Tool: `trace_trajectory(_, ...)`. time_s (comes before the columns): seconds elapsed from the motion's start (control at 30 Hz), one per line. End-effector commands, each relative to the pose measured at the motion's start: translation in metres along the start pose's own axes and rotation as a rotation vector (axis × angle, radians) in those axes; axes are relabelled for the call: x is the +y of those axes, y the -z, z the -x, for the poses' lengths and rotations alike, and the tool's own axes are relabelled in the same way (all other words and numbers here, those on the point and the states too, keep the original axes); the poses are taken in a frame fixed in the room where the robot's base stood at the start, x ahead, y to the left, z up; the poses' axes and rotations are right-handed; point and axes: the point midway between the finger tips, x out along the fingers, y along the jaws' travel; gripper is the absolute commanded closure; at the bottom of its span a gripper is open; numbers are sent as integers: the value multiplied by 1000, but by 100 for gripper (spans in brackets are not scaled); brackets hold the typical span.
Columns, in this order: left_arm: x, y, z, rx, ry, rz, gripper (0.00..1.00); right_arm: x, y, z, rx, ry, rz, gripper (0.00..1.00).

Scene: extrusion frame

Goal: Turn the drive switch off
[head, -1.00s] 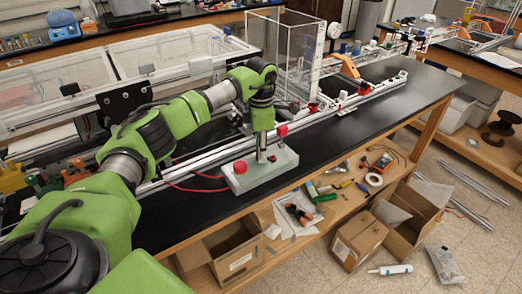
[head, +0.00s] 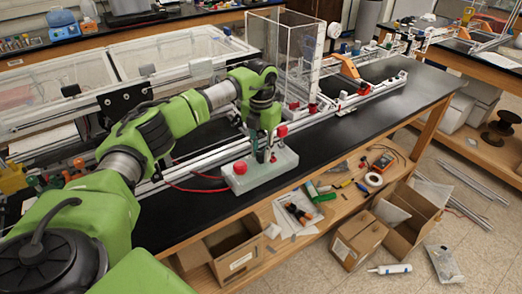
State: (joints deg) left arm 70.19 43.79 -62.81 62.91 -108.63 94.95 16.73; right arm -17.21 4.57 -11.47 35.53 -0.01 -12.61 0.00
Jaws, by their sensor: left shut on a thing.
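The drive switch is on a pale grey-green control box (head: 262,173) on the black bench top, beside the long aluminium rail. A red round button (head: 240,167) sits on the box's left end. My left gripper (head: 268,156) points down over the middle of the box, its fingers at the top face, shut on a small part there. The fingers hide that part, so I cannot tell which way the switch lies. A red knob (head: 282,131) shows just beside the gripper. My right gripper is not in view.
The aluminium rail (head: 205,160) runs behind the box, and a red cable (head: 190,187) leaves its left side. A clear enclosure (head: 283,55) stands behind. The lower shelf holds tools and cardboard boxes (head: 358,240). The bench to the right of the box is clear.

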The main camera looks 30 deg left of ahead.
Motion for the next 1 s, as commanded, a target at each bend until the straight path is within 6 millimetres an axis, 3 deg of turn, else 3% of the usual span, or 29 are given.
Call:
trace_trajectory(0.3, 0, -1, 1, -4, 0, 102, 99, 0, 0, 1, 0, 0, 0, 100)
trace_trajectory(0.8, 0, -1, 1, -4, 0, 117, 99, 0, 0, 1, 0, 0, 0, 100)
trace_trajectory(0.83, 0, -1, 1, -4, 0, 117, 70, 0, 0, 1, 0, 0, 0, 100)
trace_trajectory(0.87, 0, -1, 1, -4, 0, 116, 62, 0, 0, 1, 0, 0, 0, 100)
trace_trajectory(1.0, 0, -1, 1, -3, 0, 115, 61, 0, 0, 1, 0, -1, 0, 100)
